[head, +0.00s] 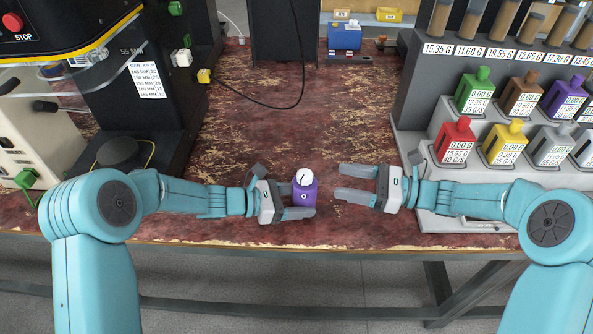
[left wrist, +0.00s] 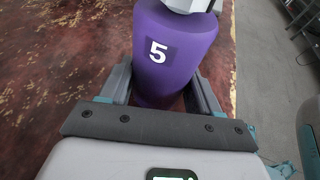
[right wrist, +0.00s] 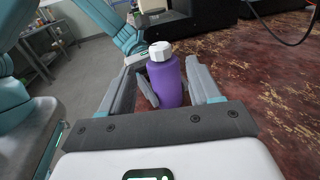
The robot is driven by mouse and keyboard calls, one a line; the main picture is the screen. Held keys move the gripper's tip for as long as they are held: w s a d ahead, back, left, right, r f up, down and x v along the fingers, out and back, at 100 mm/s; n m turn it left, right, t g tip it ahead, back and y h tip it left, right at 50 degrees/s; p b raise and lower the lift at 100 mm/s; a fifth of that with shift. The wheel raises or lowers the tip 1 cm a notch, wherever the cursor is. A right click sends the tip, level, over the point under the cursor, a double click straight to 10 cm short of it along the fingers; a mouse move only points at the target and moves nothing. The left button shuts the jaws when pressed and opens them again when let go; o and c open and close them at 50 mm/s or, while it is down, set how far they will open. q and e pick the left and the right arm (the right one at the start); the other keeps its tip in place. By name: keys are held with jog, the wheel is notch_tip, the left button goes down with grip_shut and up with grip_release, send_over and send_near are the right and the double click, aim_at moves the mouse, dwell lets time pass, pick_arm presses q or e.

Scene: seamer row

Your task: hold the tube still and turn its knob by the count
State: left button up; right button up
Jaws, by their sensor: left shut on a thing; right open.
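The tube is a small purple bottle (head: 304,192) marked with a 5, standing upright near the table's front edge. It has a white faceted knob (head: 304,176) with a dark mark on top. My left gripper (head: 299,200) is shut on the tube's body from the left; the fingers lie on both sides of it in the left wrist view (left wrist: 165,90). My right gripper (head: 345,183) is open and empty, to the right of the tube and apart from it. In the right wrist view the tube (right wrist: 166,82) and knob (right wrist: 160,51) show beyond and between the open fingers.
The worn red tabletop (head: 290,120) is clear behind the tube. A grey rack (head: 400,130) with several coloured, labelled bottles stands at right. A dark machine (head: 150,90) stands at left. A black cable (head: 275,107) lies at the back. The table's front edge (head: 300,247) is close.

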aim_at(296, 180)
jog(key=a, duration=0.4)
jog(key=w+a, duration=0.1)
jog(key=a, duration=0.2)
jog(key=w+a, duration=0.1)
jog(key=a, duration=0.3)
jog(key=shift+w+a, duration=0.1)
jog(key=shift+a, duration=0.2)
jog(key=c, duration=1)
